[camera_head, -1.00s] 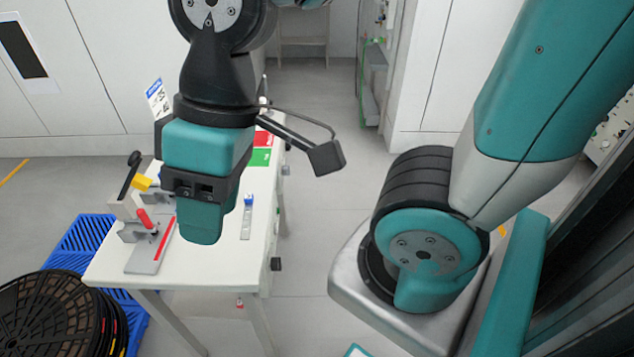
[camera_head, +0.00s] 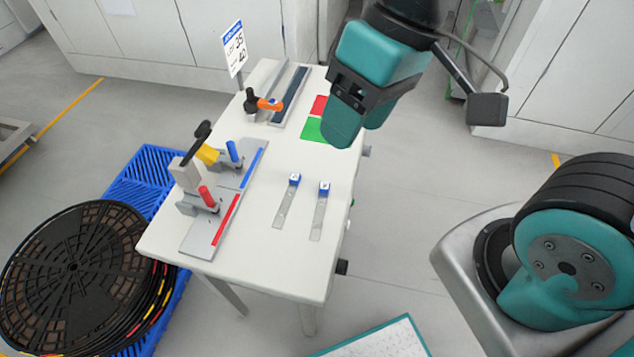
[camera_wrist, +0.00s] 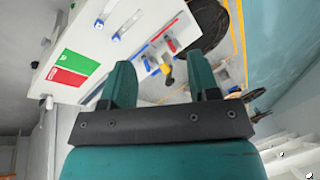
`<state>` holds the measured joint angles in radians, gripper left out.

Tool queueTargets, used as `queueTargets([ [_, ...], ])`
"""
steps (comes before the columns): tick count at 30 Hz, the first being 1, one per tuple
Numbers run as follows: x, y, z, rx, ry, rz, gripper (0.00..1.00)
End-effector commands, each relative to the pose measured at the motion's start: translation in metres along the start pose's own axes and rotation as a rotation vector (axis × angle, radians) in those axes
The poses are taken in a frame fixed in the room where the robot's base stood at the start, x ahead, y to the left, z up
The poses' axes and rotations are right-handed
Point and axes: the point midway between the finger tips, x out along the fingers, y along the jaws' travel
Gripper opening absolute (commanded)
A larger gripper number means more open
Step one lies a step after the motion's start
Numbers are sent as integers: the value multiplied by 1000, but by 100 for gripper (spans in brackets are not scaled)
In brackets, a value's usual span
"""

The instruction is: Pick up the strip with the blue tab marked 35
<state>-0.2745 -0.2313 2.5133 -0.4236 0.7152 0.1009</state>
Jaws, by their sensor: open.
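Two thin grey strips with blue tabs lie side by side on the white table, the left strip (camera_head: 284,207) and the right strip (camera_head: 319,218). Their tabs carry small white marks too small to read, so I cannot tell which is 35. In the wrist view the blue tabs show at upper left, one tab (camera_wrist: 99,24) and another tab (camera_wrist: 116,38). My gripper (camera_head: 360,122) is above the table's far right part, beyond the strips and apart from them. In the wrist view my gripper (camera_wrist: 162,76) is open, with nothing between its fingers.
A red and green pad (camera_head: 316,118) lies near my gripper. Clamp fixtures with a red handle (camera_head: 207,196) and blue handle (camera_head: 233,152) line the table's left side. A sign (camera_head: 235,49) stands behind. Black reels (camera_head: 75,265) sit on a blue pallet (camera_head: 140,180).

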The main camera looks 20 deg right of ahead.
Motion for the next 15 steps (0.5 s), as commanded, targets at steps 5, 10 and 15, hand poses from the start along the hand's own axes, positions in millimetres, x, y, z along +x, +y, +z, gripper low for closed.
queueTargets([
  [5, 75, 68, -45, 435, -37, 124, 55],
  [10, 133, 130, -76, 816, -23, 260, 55],
  [15, 163, 160, -87, 1004, 2, 337, 55],
])
